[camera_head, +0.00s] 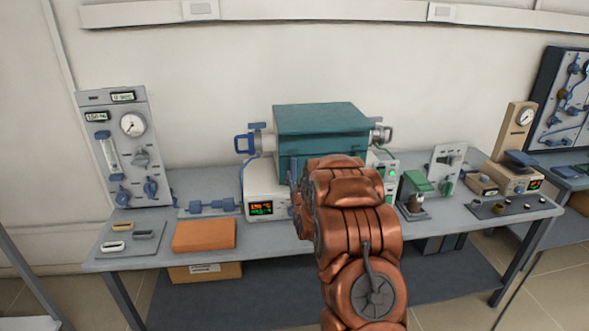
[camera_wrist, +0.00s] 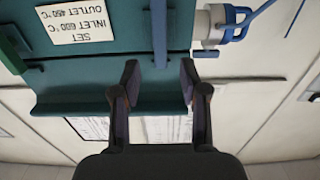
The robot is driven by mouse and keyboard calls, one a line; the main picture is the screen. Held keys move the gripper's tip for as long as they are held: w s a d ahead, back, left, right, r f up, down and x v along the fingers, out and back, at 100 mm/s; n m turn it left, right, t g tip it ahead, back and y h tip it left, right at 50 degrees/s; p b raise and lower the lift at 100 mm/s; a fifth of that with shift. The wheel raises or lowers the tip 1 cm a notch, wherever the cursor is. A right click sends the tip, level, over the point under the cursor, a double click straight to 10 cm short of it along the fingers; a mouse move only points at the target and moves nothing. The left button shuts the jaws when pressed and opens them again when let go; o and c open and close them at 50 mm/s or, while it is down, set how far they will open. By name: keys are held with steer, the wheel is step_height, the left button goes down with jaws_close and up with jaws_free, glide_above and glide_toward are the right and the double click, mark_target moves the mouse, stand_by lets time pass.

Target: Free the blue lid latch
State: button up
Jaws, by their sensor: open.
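The teal furnace (camera_head: 322,122) with its overhanging lid stands at the middle of the bench. The wrist view is upside down and shows the furnace front (camera_wrist: 110,60) close up. A blue upright bar, which looks like the blue lid latch (camera_wrist: 160,35), lies on this front and runs to the lid's edge (camera_wrist: 100,104). My gripper (camera_wrist: 158,76) is open, one finger on each side of the bar's lid-side end. I cannot tell whether a finger touches it. In the head view my copper arm hides the gripper and part of the furnace front.
A green bar (camera_wrist: 12,50) and a label (camera_wrist: 77,22) are also on the front. A blue-handled clamp (camera_head: 245,141) sticks out at the furnace's left, a grey one (camera_head: 380,136) at its right. A controller (camera_head: 265,190) and an orange block (camera_head: 204,235) stand to the left.

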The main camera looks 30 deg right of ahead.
mark_target(294, 168)
steer(key=p+x, duration=0.1)
steer(key=x, duration=0.3)
steer(key=shift+w+d, duration=0.1)
steer(key=shift+w, duration=0.15)
steer(key=shift+w+d+f+p, duration=0.15)
steer(key=shift+w+d+p, duration=0.05)
steer(key=shift+w+p, duration=0.25)
steer(key=shift+c, duration=0.4)
jaws_close()
